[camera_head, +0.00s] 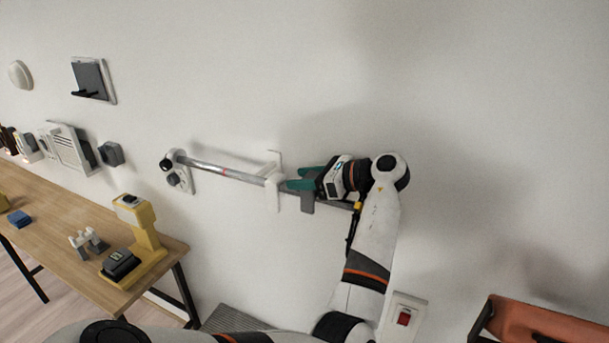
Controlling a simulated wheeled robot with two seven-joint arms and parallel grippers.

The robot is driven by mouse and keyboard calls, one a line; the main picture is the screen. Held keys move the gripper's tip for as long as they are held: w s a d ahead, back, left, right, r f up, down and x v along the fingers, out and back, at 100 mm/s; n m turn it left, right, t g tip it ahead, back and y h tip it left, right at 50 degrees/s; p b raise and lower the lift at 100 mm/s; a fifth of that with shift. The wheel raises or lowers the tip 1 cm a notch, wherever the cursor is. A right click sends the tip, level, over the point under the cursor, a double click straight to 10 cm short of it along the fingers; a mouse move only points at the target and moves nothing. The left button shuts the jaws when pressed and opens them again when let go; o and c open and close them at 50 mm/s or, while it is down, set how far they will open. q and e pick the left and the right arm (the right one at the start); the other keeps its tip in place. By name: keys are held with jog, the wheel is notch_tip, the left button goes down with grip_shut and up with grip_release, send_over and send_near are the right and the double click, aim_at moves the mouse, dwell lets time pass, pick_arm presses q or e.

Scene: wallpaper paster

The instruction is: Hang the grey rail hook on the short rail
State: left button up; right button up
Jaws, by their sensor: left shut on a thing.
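My left gripper (296,184) has green fingers and points left, just right of the white hook. It is shut on the grey rail hook (307,203), whose lower part shows below the fingers, at the rail. The fingers hide its top, so I cannot tell whether it rests on the rail. My right gripper is not in view.
A wooden table (60,225) at the left holds a yellow stand (146,228), a blue block (19,219) and small parts. A red wall switch (404,317) is below my arm. An orange-brown bin (540,328) is at lower right. The upper right wall is bare.

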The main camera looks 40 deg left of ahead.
pick_arm(q)
jog(key=shift+f, duration=0.25)
jog(key=o, duration=1)
jog(key=shift+o, duration=0.2)
jog(key=shift+w+d, duration=0.15)
jog(key=shift+d, duration=0.15)
jog(key=b+v, duration=0.4)
jog(key=v, duration=0.6)
jog(key=shift+d, duration=0.25)
jog(key=shift+w+d+r, duration=0.1)
jog(key=shift+d+r, duration=0.2)
jog(key=shift+d, duration=0.1)
jog(key=shift+f, duration=0.1)
